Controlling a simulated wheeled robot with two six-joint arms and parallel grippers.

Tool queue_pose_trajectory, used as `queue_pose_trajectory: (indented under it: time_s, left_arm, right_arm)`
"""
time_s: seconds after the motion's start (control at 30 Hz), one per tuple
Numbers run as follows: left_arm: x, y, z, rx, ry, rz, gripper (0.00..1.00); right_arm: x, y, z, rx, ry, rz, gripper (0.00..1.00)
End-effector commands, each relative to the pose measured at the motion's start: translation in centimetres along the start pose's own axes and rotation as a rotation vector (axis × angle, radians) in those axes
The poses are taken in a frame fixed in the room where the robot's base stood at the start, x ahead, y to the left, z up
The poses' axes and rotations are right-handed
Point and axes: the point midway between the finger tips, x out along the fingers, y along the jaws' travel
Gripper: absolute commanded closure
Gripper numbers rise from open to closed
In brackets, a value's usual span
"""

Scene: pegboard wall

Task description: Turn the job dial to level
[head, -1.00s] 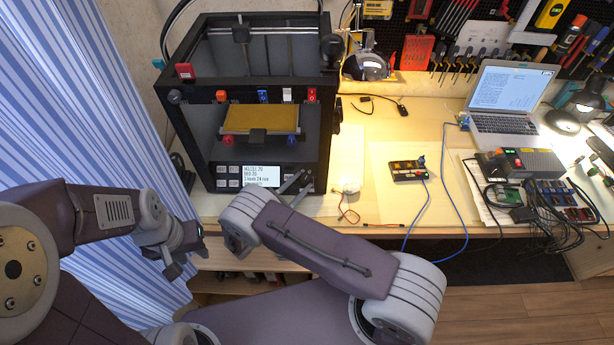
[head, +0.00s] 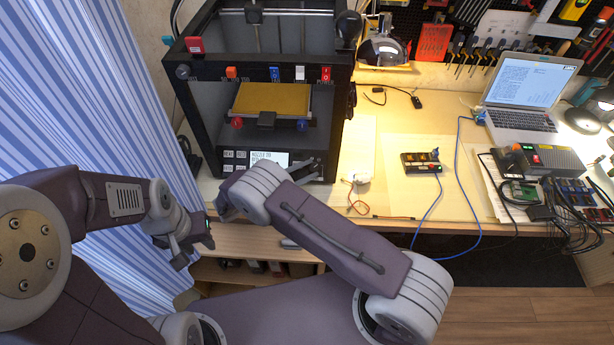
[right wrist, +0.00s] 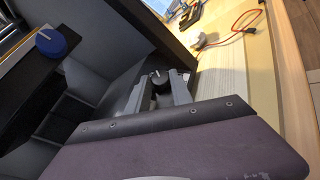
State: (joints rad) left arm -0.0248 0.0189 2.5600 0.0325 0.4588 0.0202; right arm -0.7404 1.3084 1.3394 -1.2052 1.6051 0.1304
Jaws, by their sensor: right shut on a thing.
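The black printer (head: 201,118) stands at the back left of the bench. Its lower front panel has a lit white screen (head: 281,158) with small text, partly hidden by my right arm. The job dial is a dark round knob with a pale mark in the right wrist view (right wrist: 158,78), at the panel's right end. My right gripper (head: 308,172) is shut on this dial, one finger on each side in the right wrist view (right wrist: 164,88). In the head view its fingers hide the dial. My left gripper (head: 196,248) hangs empty before the bench's front edge, fingers apart.
Small buttons (head: 235,160) sit left of the screen. Blue (head: 302,125) and red (head: 237,123) knobs are under the printer bed (head: 270,98). Coloured switches (head: 275,74) line the upper front. Right of the printer lie a small black box (head: 421,162), cables and a laptop (head: 522,98).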

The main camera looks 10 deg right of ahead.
Motion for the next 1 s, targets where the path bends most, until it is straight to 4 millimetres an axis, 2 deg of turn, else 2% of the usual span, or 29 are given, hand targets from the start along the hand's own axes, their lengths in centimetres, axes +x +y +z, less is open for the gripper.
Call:
queue_pose_trajectory:
  time_s: [0.03,0.1,0.4,0.7,1.0]
  left_arm:
    - [1.1,0.0,0.1,0.0,0.0,0.0,0.64]
    - [1.7,0.0,0.2,0.0,0.0,0.0,0.64]
    - [3.4,-0.1,0.3,0.0,0.0,0.0,0.64]
    - [4.0,-0.1,0.4,0.0,0.0,0.0,0.64]
    - [4.2,-0.1,0.4,0.0,0.0,0.0,0.64]
  right_arm:
    - [0.1,-0.1,-0.5,0.026,0.001,-0.036,1.0]
    - [0.2,0.1,-0.4,0.057,0.002,-0.089,1.0]
    - [0.2,0.6,-0.2,0.166,0.007,-0.28,1.0]
    - [0.3,0.9,0.1,0.23,0.01,-0.394,1.0]
    - [0.3,1.0,0.1,0.249,0.01,-0.427,1.0]
